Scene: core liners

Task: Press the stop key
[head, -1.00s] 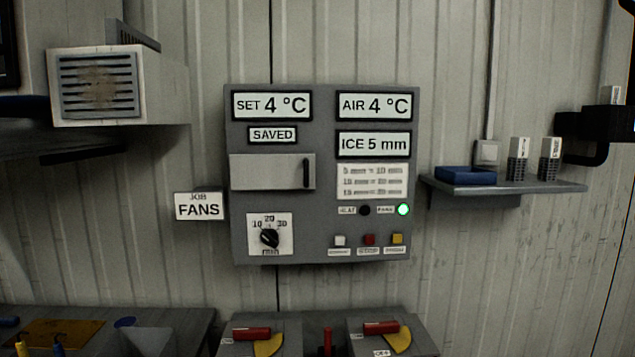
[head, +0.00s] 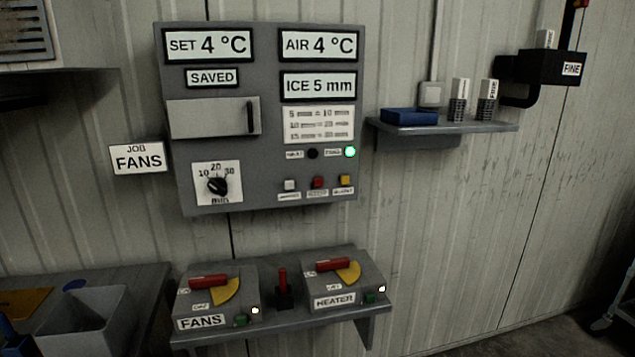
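The grey control panel (head: 270,190) hangs on the wall at the upper middle of the head view. Along its lower right sit three small keys: a white key (head: 290,185), a red key (head: 318,182) and a yellow key (head: 345,181). The middle label read STOP in the earlier frame; now the labels are too blurred to read. The green lamp (head: 350,152) marked FANS is lit, and the dark lamp (head: 312,153) beside it is unlit. The dial (head: 217,185) is at the panel's lower left. My gripper is not in view.
Below the panel a shelf (head: 280,328) carries the FANS switch box (head: 215,295), the HEATER switch box (head: 343,285) and a red-handled lever (head: 283,285) between them. A wall shelf (head: 450,128) at right holds a blue box (head: 410,116). A grey bin (head: 85,315) stands at lower left.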

